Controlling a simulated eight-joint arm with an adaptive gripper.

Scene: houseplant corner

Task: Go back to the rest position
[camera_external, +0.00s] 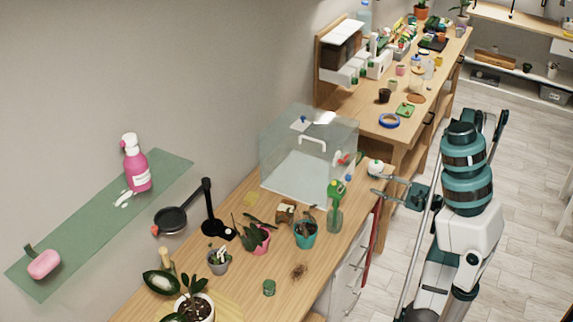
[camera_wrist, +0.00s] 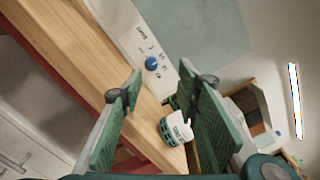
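My gripper (camera_external: 374,185) is at the right in the external view, close to the right edge of the plant table (camera_external: 262,273) and level with the glass box (camera_external: 285,150). Its two fingers stand apart. In the wrist view my gripper (camera_wrist: 161,80) is open, with a green pad on each finger. A small white container with green markings (camera_wrist: 178,130) shows between the fingers, near the right one. It does not appear clamped. In the external view a white rounded item (camera_external: 376,166) sits just above my gripper; I cannot tell whether it is the same container.
A green spray bottle (camera_external: 335,210) and a teal pot (camera_external: 305,235) stand near the table edge. A white panel with a blue knob (camera_wrist: 151,63) is close in the wrist view. The floor (camera_external: 537,140) at the right is open.

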